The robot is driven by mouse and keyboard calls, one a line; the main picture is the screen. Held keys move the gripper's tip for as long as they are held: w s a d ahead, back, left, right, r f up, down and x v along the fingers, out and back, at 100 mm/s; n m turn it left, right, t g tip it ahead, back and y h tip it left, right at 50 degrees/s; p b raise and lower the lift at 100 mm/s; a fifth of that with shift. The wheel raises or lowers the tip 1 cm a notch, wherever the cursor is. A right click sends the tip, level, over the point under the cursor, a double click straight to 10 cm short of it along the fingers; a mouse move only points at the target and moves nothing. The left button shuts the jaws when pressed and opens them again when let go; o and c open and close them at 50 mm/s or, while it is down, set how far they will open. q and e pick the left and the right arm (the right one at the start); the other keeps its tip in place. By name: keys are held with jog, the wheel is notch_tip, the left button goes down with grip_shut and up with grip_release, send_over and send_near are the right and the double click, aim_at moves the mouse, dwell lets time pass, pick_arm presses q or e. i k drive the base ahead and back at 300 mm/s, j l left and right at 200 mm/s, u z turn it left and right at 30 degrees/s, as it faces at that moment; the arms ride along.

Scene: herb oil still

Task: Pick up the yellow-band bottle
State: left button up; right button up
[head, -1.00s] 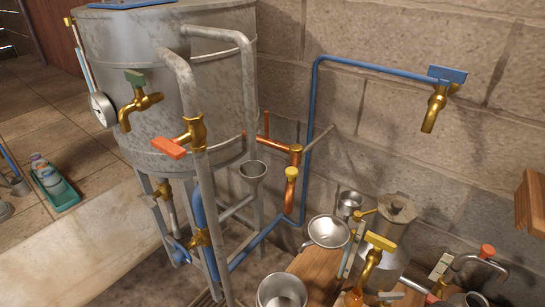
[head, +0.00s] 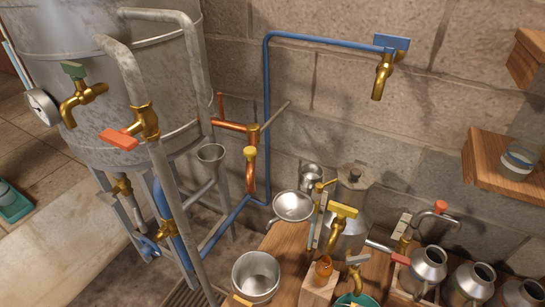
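I cannot pick out a bottle with a clear yellow band. A small amber bottle (head: 323,268) stands on a wooden block below the yellow-handled tap (head: 341,222); no band can be made out on it. A teal tray (head: 14,208) at the left edge is cut off by the frame, and what it holds is mostly out of view. A small round jar (head: 518,161) with a pale band sits on the wall shelf at the right. Neither of my grippers is in view.
A large metal still (head: 150,60) on pipe legs fills the left. A metal pot (head: 256,275), a funnel (head: 293,206) and several metal jugs (head: 428,266) crowd the wooden bench. A blue-handled tap (head: 385,70) and a wooden shelf (head: 480,165) stick out from the wall.

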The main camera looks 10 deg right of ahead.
aim_at(324, 268)
jog(key=z, duration=0.85)
